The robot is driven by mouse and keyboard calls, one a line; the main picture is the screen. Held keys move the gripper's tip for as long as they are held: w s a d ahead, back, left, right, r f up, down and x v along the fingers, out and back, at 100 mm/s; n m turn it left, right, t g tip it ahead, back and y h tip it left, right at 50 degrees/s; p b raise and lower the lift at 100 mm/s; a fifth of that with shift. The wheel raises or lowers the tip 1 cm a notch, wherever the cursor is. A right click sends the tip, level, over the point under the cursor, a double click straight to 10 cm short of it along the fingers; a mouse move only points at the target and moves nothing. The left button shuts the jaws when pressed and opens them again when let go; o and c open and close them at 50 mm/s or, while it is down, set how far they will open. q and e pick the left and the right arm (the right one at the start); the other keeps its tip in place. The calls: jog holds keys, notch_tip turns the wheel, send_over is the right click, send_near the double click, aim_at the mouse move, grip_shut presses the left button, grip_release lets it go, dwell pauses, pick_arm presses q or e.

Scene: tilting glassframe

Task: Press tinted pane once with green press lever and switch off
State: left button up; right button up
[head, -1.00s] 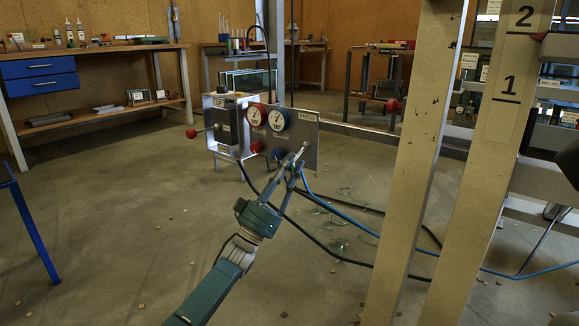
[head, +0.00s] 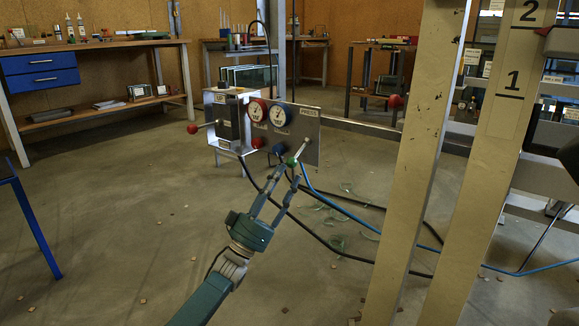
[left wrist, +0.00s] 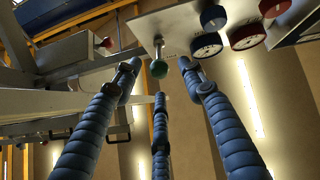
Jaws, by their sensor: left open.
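The green press lever (head: 293,162) sticks out from the grey panel marked PRESS, its green ball at the end of a metal rod. My left gripper (head: 287,171) is open, its fingertips just short of and around the ball in the head view. In the left wrist view the green ball (left wrist: 158,68) shows between the spread fingertips of the left gripper (left wrist: 159,72), with no clear contact. A red-ball lever (head: 192,128) projects left from the grey box. I cannot pick out the tinted pane for certain. My right gripper is not in view.
Red (head: 257,110) and blue (head: 281,115) gauges sit on the panel. Blue and black hoses (head: 335,210) run across the floor to the right. Two tall beige posts (head: 418,150) stand at the right. A workbench (head: 95,43) is at the back left. The floor at left is open.

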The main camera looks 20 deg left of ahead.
pick_arm(q)
jog(key=v, duration=0.7)
jog(key=shift+f, duration=0.15)
